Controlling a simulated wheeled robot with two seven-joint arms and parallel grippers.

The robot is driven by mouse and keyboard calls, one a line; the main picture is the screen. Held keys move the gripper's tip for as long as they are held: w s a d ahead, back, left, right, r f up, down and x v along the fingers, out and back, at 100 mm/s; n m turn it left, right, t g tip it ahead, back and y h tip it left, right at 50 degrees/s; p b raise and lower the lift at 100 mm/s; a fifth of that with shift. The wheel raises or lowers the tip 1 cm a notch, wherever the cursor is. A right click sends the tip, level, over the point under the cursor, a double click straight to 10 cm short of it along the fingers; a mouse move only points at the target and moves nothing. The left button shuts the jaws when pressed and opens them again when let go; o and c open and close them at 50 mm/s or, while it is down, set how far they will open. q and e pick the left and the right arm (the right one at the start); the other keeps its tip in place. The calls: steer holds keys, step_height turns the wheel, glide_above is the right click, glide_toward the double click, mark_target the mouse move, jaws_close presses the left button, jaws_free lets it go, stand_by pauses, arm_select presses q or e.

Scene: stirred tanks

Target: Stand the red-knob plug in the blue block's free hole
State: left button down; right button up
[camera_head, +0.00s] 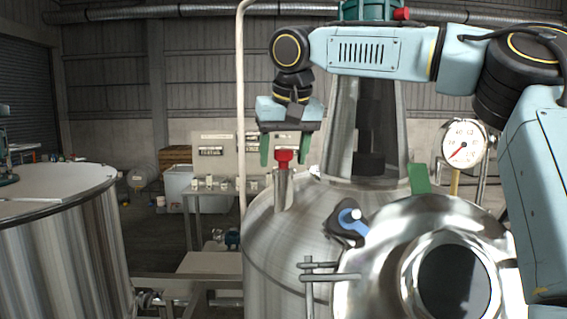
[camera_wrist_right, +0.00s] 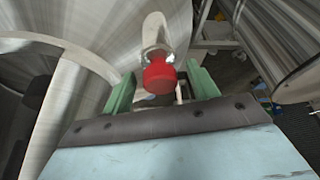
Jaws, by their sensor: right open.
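The red-knob plug (camera_head: 284,156) is at the top of a short upright metal tube (camera_head: 281,192) on the tank's shoulder. In the right wrist view its red knob (camera_wrist_right: 158,77) shows between the fingers. My right gripper (camera_head: 285,160) points down, open, with one green finger on each side of the knob. The right wrist view also shows both fingers of the gripper (camera_wrist_right: 160,70) apart around it; contact cannot be told. A small blue part (camera_head: 352,226) sits by the tank lid; I cannot tell if it is the blue block, and no free hole is clear. My left gripper is out of view.
A shiny round hatch (camera_head: 390,240) and a pressure gauge (camera_head: 463,146) stand to the right of the plug. A tall pale pipe (camera_head: 240,100) rises just left of the gripper. Another steel tank (camera_head: 60,240) stands at the left. A table (camera_head: 205,191) is behind.

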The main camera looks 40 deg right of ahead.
steer(key=c, duration=1.1)
steer(key=shift+r, duration=0.15)
